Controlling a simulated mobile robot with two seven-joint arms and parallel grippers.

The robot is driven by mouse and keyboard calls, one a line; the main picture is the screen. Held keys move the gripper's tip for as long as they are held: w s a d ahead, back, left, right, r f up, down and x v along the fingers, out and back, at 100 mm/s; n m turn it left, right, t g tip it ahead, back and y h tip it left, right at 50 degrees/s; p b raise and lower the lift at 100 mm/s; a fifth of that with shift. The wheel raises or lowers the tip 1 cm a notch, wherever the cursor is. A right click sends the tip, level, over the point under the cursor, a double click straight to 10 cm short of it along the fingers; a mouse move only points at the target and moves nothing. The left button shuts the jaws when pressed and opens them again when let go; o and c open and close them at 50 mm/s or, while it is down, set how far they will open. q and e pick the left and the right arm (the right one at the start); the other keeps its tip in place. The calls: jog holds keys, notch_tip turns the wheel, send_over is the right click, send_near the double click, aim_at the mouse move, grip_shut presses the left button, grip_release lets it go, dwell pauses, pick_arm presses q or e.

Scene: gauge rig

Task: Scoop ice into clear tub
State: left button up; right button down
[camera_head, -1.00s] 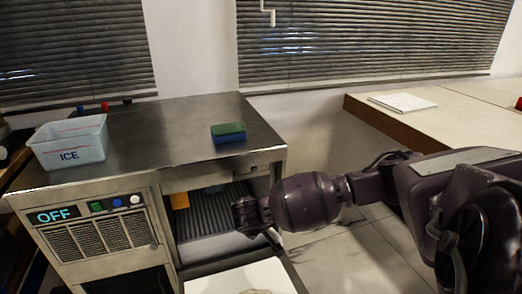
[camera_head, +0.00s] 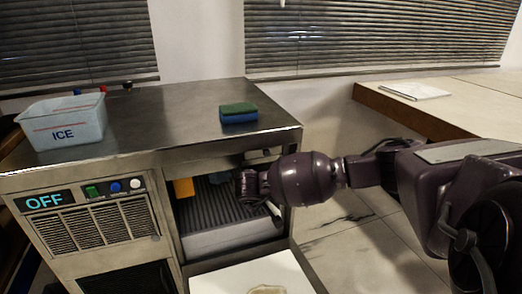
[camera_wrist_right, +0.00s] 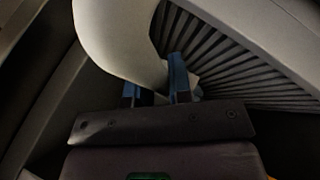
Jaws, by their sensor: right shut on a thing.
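The clear tub (camera_head: 66,128), marked ICE, stands upright on the left of the steel top of the ice machine (camera_head: 165,122). My right gripper (camera_head: 250,188) is in the machine's open front compartment, near its right side. In the right wrist view my right gripper (camera_wrist_right: 155,86) has blue fingertips shut on a pale curved tool (camera_wrist_right: 122,38), apparently a scoop. Its far end is out of frame. A small white part shows beside the gripper in the head view. No loose ice is clear to see in the compartment. My left gripper is out of view.
A green and blue sponge (camera_head: 238,113) lies on the machine top. An orange thing (camera_head: 183,187) and a ridged dark surface (camera_head: 213,204) are inside the compartment. The lowered white-lined door (camera_head: 232,279) juts out below. The display (camera_head: 50,202) reads OFF.

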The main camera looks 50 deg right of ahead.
jog(key=shift+w+d+f+b, duration=0.1)
jog(key=shift+w+d+f, duration=0.3)
jog(key=shift+w, duration=0.25)
jog(key=shift+w+d+f+b, duration=0.1)
jog(key=shift+w+d+f, duration=0.25)
jog(key=shift+w, duration=0.35)
jog(key=shift+w+d+f+b, duration=0.1)
jog(key=shift+w+d+f, duration=0.2)
jog(key=shift+w+d, duration=0.25)
jog(key=shift+a, duration=0.25)
